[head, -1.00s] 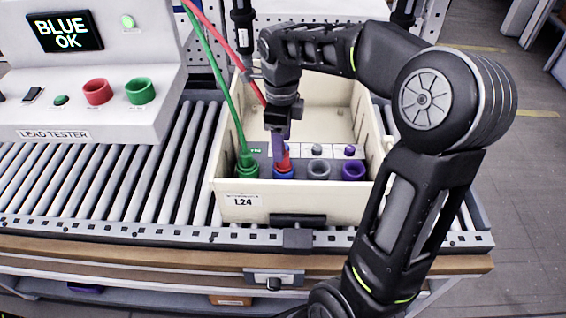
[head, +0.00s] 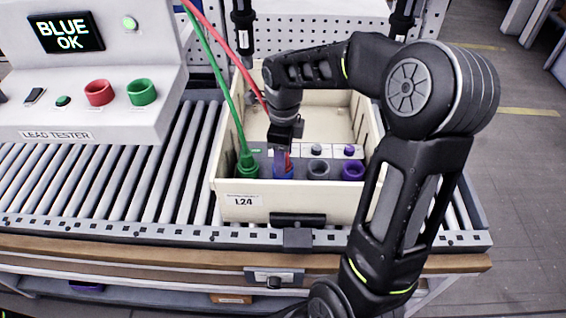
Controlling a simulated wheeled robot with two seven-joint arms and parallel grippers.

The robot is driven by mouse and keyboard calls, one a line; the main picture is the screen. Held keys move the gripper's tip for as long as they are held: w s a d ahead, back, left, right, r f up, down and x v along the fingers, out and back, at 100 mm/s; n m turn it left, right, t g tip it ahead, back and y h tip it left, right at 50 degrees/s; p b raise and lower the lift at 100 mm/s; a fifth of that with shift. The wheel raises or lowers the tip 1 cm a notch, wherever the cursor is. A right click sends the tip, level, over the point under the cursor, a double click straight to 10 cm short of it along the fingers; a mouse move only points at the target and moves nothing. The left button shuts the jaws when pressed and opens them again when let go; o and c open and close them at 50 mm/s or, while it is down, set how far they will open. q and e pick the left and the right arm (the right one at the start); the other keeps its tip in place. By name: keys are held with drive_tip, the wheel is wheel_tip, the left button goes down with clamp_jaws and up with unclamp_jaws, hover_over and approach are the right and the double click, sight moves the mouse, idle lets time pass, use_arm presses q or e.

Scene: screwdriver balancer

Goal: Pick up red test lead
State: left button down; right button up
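The red test lead (head: 243,68) hangs from the top and runs down into the cream bin. Its red end (head: 289,160) shows in the blue socket (head: 284,173) of the grey strip. My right gripper (head: 283,158) points down over that socket, right at the red end. It hides most of the end, and I cannot tell whether the fingers are closed on it. The green test lead (head: 221,85) ends in the green socket (head: 248,168) just left. My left gripper is not in view.
The cream bin (head: 294,205), labelled L24, sits on the roller conveyor (head: 100,185). A grey socket (head: 318,170) and a purple socket (head: 353,171) are to the right. The lead tester (head: 90,130) has red and green cups; its display (head: 65,32) reads BLUE OK.

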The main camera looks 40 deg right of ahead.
clamp_jaws()
idle(0.5)
